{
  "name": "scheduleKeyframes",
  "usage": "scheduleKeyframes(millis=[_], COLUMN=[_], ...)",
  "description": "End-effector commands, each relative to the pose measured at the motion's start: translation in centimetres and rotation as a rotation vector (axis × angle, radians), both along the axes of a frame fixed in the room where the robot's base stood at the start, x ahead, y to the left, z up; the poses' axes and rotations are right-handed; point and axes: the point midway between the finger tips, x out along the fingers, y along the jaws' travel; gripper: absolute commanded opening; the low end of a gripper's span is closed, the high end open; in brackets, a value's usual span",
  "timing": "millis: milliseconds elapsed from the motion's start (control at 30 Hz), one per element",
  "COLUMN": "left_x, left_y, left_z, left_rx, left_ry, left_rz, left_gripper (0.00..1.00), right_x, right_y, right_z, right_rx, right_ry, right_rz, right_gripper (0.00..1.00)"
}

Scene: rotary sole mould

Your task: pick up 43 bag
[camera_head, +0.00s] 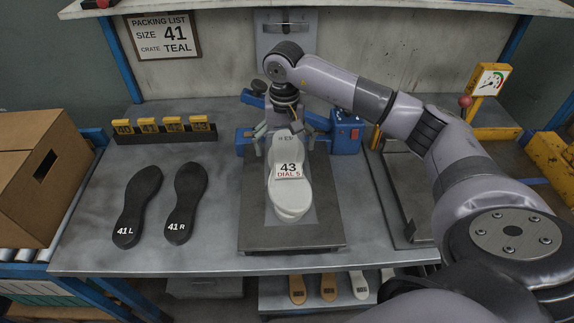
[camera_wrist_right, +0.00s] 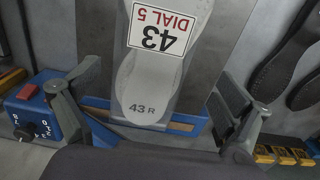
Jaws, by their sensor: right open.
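The 43 bag (camera_head: 288,187) lies on a dark grey plate (camera_head: 262,236) at the table's middle. It looks clear or pale, with whitish soles and a label reading 43 DIAL 5. In the right wrist view the bag (camera_wrist_right: 150,84) shows a sole marked 43 R. My right gripper (camera_head: 283,146) is over the bag's far end, pointing down. In the wrist view its open fingers (camera_wrist_right: 160,88) stand on both sides of the bag, with gaps to it. I cannot tell its exact height above the bag. My left gripper is not in view.
Blue fixture parts (camera_head: 346,132) stand behind the bag. Two black soles, 41 L (camera_head: 137,205) and 41 R (camera_head: 185,203), lie left of the plate. A rack with yellow tags (camera_head: 165,132) stands behind them. A cardboard box (camera_head: 38,175) is far left; a gauge (camera_head: 490,80) is at right.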

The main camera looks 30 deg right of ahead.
Motion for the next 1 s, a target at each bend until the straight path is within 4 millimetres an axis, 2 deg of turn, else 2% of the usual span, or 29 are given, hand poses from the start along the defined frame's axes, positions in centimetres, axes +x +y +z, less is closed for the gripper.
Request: scheduleKeyframes(millis=[133,267,433,600,867,1000], left_x=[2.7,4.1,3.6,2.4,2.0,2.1], left_y=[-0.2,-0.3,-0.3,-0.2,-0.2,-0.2], left_z=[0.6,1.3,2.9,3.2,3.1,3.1], left_rx=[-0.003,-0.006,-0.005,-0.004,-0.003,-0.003], left_ry=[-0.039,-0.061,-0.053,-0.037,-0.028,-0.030], left_rz=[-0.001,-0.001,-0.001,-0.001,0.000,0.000], left_gripper=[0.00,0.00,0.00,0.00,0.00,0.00], right_x=[0.0,-0.1,-0.5,-0.4,-0.3,-0.3], right_y=[0.0,0.0,-0.1,-0.1,-0.1,-0.1], right_z=[-1.4,-2.1,-4.3,-6.4,-6.9,-6.8], right_rx=[0.001,0.000,0.000,0.001,-0.001,-0.001], right_ry=[0.000,0.002,0.006,0.002,-0.001,-0.001], right_rz=[0.000,-0.001,-0.001,-0.001,0.000,0.000], right_gripper=[0.96,0.96,0.96,0.96,0.96,0.87])
